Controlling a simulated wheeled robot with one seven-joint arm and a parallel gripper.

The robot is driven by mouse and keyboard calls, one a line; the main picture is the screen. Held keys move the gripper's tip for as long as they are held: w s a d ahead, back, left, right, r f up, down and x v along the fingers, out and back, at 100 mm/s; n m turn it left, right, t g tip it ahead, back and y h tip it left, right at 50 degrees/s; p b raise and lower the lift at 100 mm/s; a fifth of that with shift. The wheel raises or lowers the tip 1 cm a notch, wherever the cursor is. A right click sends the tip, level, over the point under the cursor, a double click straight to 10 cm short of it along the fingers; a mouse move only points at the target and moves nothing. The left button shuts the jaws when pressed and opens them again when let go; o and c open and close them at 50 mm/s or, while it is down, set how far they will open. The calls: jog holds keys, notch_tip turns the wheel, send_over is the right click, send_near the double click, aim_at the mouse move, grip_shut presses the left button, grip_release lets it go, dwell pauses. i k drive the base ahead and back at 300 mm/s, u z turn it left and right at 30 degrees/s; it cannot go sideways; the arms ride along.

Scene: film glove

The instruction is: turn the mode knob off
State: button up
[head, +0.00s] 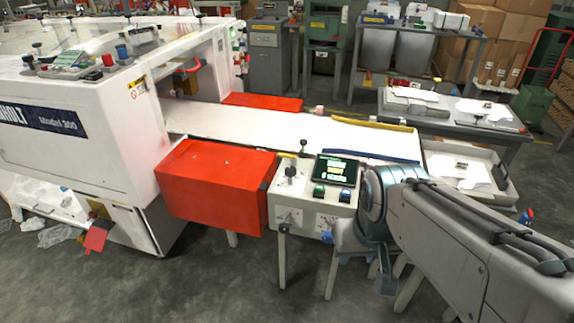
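A pale control box (258,207) stands beside the conveyor, with a small dark screen (337,168) and green and blue buttons on top. A black knob (290,171) stands upright on its top left. Two round dials, a left one (288,217) and a right one (327,221), are on its front face. A small blue part (327,237) shows below the right dial. I cannot tell which control is the mode knob or its setting. My gripper (366,262) is low beside the box's right end, mostly hidden by my arm. Its fingers are unclear.
A red cover (216,184) adjoins the box on the left, beside the large white machine (95,125). The conveyor belt (290,130) runs behind. A table with trays (455,108) stands at the right back. Grey floor is open in front.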

aim_at(289, 171)
jog(key=u, duration=0.5)
jog(key=i, duration=1.2)
jog(key=z, duration=0.5)
